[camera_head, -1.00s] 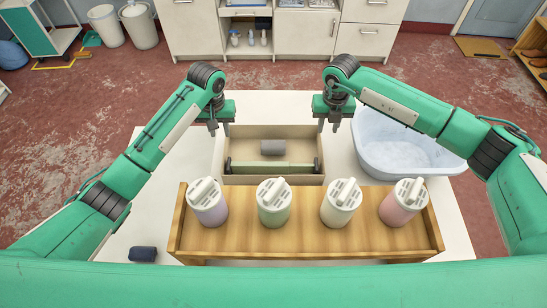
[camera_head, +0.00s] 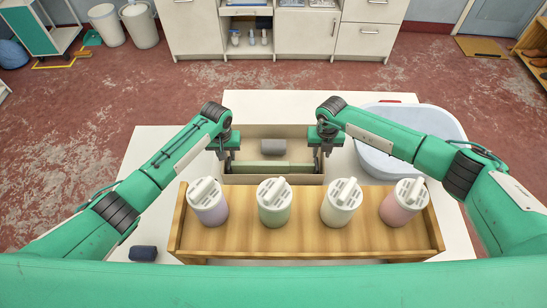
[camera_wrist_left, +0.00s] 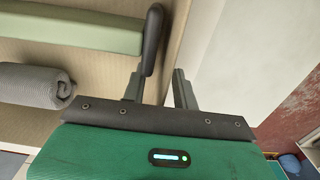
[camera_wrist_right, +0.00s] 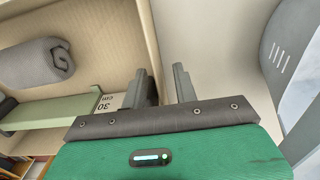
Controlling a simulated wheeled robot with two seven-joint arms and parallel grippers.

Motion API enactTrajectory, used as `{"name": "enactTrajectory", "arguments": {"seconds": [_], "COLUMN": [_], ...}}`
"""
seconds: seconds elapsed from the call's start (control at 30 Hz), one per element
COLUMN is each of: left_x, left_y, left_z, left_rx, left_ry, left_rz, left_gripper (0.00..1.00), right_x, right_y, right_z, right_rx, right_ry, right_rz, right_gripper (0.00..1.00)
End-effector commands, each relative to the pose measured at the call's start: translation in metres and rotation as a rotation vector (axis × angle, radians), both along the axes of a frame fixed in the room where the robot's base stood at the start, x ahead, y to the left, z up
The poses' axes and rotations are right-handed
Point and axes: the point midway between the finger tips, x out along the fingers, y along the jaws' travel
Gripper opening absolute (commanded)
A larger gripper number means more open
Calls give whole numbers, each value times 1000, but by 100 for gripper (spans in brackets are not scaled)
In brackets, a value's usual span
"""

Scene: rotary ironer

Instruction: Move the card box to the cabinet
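The card box (camera_head: 274,180), a shallow open beige box, lies on the white table behind the wooden rack. A rolled grey towel (camera_head: 273,147) and a green bar-shaped item with dark ends (camera_head: 272,167) are in it. My left gripper (camera_head: 227,154) is at the box's left wall and my right gripper (camera_head: 322,152) at its right wall. In the left wrist view (camera_wrist_left: 158,88) and the right wrist view (camera_wrist_right: 159,86), the fingers are apart, with the box wall's edge running between them. White cabinets (camera_head: 305,35) stand across the floor at the back.
A wooden rack (camera_head: 305,238) with several white-lidded canisters stands in front of the box. A pale blue basin (camera_head: 440,122) is close on the right. A small dark roll (camera_head: 143,253) lies at the table's front left. Red floor (camera_head: 300,76) lies clear before the cabinets.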

Motion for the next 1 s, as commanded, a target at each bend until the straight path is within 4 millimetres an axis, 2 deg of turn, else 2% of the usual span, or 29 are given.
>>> {"name": "enactTrajectory", "arguments": {"seconds": [0.27,0.4,0.43,0.8,1.0], "left_x": [0,0,0,0,0], "left_y": [0,0,0,0,0], "left_z": [-1,-1,-1,0,8], "left_rx": [0,0,0,0,0], "left_ry": [0,0,0,-1,-1], "left_rz": [0,0,0,0,0], "left_gripper": [29,2,0,0,0], "right_x": [0,0,0,1,1], "right_y": [0,0,0,0,0], "right_z": [-1,-1,-1,1,8], "right_rx": [0,0,0,0,0], "right_ry": [0,0,0,-1,-1], "right_rz": [1,1,1,1,1], "right_gripper": [29,2,0,0,0]}}
